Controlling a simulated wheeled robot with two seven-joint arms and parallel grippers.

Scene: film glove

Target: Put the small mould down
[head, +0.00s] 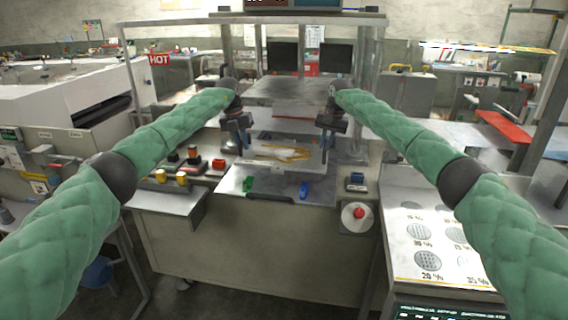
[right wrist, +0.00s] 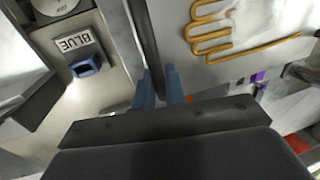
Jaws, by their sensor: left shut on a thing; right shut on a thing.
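The small mould is a flat grey plate (head: 304,163) with a yellow glove-shaped outline on top. It is level between my two grippers, over the machine's front bed. My left gripper (head: 243,148) is shut on its left edge, and my right gripper (head: 324,146) is shut on its right edge. In the right wrist view the blue-grey fingers (right wrist: 160,88) pinch the dark edge of the plate, and the yellow finger outlines (right wrist: 215,30) show beside them. I cannot tell whether the plate touches the bed below.
A green piece (head: 249,186) and a blue piece (head: 303,190) sit on the bed's front. Red, yellow and black knobs (head: 193,155) stand to the left. A red stop button (head: 359,212) and a blue block (head: 356,179) are at the right. A metal panel with round discs (head: 428,261) lies further right.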

